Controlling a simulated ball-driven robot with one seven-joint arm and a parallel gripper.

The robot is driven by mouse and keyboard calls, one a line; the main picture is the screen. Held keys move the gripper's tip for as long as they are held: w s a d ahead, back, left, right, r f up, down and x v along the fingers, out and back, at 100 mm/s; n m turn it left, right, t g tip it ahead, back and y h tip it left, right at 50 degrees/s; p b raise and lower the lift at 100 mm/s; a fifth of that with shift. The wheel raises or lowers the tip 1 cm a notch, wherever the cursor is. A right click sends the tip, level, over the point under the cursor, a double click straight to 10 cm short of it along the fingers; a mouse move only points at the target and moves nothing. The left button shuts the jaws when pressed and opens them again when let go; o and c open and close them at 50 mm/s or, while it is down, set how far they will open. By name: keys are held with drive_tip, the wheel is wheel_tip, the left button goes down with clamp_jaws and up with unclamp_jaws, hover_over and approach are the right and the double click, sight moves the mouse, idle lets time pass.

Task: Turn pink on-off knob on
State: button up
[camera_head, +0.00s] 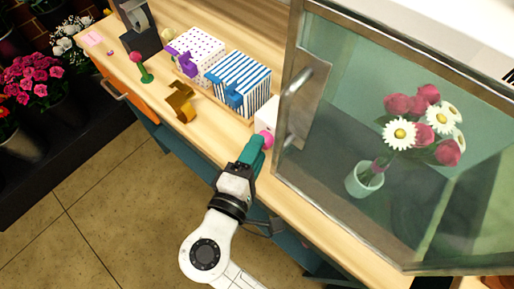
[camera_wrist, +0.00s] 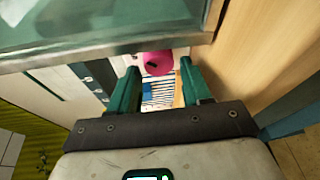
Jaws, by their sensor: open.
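The pink knob (camera_head: 267,138) is on the front of a small white box (camera_head: 264,115) beside the glass cabinet. It also shows in the wrist view (camera_wrist: 157,63), between and just beyond the tips of my gripper (camera_wrist: 158,80). My gripper (camera_head: 256,146) has teal fingers and is open, with nothing held. In the head view its fingertips are right at the knob, and I cannot tell whether they touch it. Any marking of the knob's on or off position is not readable.
The glass cabinet (camera_head: 297,92), holding a vase of flowers (camera_head: 365,180), stands close to the right of the knob. A blue-striped box (camera_head: 240,85), a purple-dotted box (camera_head: 196,54) and a gold object (camera_head: 181,102) are to the left on the wooden counter (camera_head: 207,127).

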drive_tip(key=f+b+v, duration=0.1)
drive_tip(key=v, duration=0.8)
drive_tip(key=shift+s+r, duration=0.35)
drive_tip(key=shift+r, duration=0.15)
